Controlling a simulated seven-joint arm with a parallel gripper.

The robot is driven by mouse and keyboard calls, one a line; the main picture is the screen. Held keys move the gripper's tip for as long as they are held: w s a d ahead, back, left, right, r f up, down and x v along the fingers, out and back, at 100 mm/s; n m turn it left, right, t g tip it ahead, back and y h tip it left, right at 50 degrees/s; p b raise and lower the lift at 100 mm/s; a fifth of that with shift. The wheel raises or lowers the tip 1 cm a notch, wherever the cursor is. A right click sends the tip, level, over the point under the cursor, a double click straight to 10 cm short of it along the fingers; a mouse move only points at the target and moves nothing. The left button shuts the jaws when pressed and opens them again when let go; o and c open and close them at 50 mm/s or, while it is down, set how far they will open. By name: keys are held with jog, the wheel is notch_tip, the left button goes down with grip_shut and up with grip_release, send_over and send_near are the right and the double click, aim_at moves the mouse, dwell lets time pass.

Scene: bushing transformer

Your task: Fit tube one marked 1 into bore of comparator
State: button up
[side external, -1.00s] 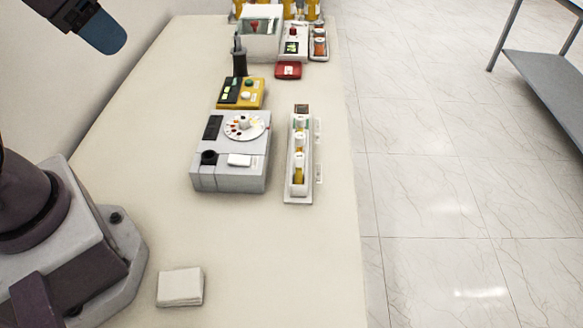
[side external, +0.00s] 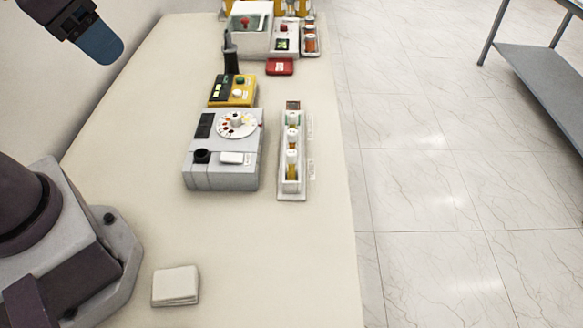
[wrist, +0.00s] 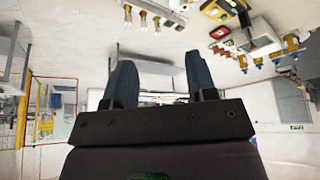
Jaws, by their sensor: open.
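The comparator (side external: 222,172) is a grey box with a white colour dial (side external: 237,124) on top. Its round black bore (side external: 202,156) is at the near left of the top and looks empty. A narrow white rack (side external: 292,190) stands right of it, holding upright white-capped tubes with yellow contents, a nearer one (side external: 291,168) and a farther one (side external: 292,135). Their marks are too small to read, so I cannot tell which is tube one. My gripper (wrist: 162,82) is open and empty, with blue fingers. It is high at the upper left in the side view, far from rack and comparator.
A yellow box (side external: 233,91) and a dark upright holder (side external: 231,55) stand behind the comparator. A red block (side external: 280,67) and white instruments (side external: 250,40) are farther back. A white pad (side external: 176,286) lies at the front. The table between pad and comparator is clear.

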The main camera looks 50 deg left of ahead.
jog(key=w+d+f+n+g, duration=0.1)
jog(key=w+d+f+g, duration=0.3)
jog(key=w, duration=0.4)
jog(key=n+g, duration=0.1)
jog(key=n, duration=1.5)
send_over(292, 152)
notch_tip(292, 152, down, 11)
jog(key=f, duration=0.7)
jog(key=shift+s+a, duration=0.2)
jog(key=shift+s, duration=0.05)
jog(key=f, duration=0.5)
jog(key=shift+w+d+f, duration=0.1)
jog(key=shift+w+d, duration=0.1)
grip_shut()
